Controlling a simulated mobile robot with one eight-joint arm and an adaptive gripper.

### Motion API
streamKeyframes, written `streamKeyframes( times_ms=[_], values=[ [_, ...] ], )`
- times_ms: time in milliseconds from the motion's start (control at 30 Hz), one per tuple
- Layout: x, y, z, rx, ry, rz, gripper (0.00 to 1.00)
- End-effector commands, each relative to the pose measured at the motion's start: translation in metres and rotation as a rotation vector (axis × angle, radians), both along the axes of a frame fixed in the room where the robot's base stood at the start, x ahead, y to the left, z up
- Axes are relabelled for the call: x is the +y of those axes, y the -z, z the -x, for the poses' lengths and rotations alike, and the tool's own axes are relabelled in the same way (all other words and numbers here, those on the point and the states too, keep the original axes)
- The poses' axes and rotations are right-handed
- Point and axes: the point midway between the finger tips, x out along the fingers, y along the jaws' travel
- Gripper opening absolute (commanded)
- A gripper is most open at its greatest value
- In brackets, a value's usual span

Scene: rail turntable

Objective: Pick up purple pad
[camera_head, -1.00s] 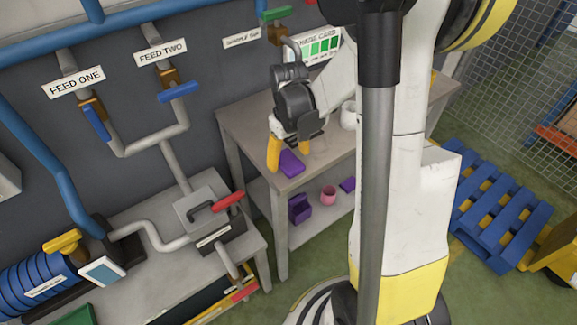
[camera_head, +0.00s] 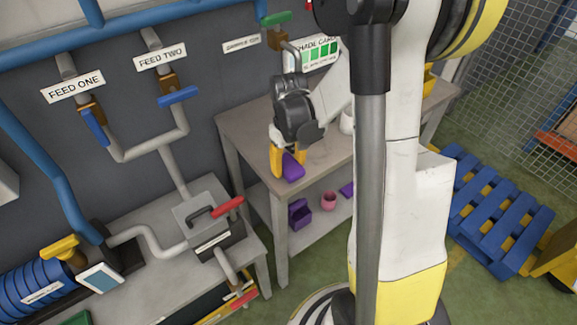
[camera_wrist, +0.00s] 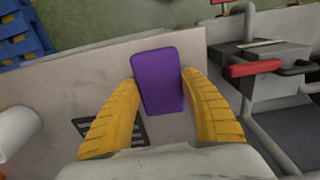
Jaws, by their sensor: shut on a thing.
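The purple pad (camera_wrist: 159,82) is a flat rounded rectangle between the two yellow fingers of my gripper (camera_wrist: 160,88) in the wrist view. The fingers are shut on its two long sides. In the head view, my gripper (camera_head: 286,166) is over the front left part of the upper table top (camera_head: 325,150), and the pad (camera_head: 293,168) shows partly behind a finger. I cannot tell whether the pad is clear of the table top.
A lower shelf (camera_head: 318,216) holds a purple bin (camera_head: 300,212) and a pink cup (camera_head: 328,201). To the left stands a bench with a grey box and red-handled valve (camera_head: 228,208). A blue pallet (camera_head: 490,212) lies on the floor at right.

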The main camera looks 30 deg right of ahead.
Motion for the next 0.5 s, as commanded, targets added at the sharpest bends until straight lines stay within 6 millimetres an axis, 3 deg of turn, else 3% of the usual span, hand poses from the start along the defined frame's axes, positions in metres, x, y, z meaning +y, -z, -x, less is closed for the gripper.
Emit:
streamKeyframes(
  times_ms=[267, 500],
  values=[
    [-0.002, -0.044, 0.001, 0.000, 0.002, 0.000, 0.25],
    [-0.056, -0.076, 0.026, 0.000, 0.007, 0.000, 0.25]
  ],
)
